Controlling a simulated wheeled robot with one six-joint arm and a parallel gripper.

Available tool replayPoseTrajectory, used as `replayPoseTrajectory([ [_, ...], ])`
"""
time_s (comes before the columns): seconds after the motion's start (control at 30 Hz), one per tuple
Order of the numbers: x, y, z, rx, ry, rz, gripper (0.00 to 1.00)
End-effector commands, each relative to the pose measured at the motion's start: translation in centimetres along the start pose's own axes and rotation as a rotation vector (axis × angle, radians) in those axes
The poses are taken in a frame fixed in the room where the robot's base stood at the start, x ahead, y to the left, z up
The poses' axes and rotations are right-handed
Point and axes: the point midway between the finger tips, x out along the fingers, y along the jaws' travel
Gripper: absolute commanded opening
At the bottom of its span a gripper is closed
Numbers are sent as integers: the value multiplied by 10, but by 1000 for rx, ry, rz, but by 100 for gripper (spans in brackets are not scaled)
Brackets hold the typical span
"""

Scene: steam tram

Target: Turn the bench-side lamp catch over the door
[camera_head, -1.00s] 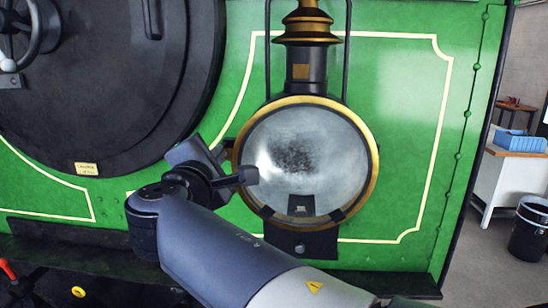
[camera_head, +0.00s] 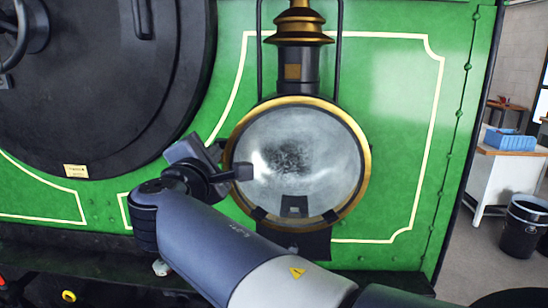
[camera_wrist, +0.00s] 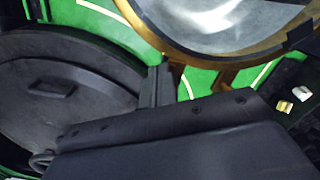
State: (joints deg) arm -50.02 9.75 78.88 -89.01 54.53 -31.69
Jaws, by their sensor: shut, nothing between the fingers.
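The round lamp (camera_head: 300,150) has a glass door in a brass rim on the green front plate. I cannot tell whether either clip is turned over the door. My gripper (camera_head: 242,172) is shut and empty, in front of the lamp's left edge in the head view. The gap to the glass is unclear. The wrist view shows the brass rim (camera_wrist: 160,38) above the dark fingers (camera_wrist: 158,86) and a dark clip (camera_wrist: 301,30) at the right.
The big dark round door (camera_head: 110,110) stands left of the lamp. A dark ledge (camera_head: 390,280) runs below. A white bench (camera_head: 505,175) with a blue box (camera_head: 510,140) and a black bin (camera_head: 522,228) stand at the far right. Green plate right of the lamp is clear.

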Motion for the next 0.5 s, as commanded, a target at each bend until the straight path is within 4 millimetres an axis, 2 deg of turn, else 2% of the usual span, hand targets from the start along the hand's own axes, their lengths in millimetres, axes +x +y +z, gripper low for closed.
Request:
replayPoseTrajectory([
  [0.5,0,-2,-5,-1,2,0,0],
])
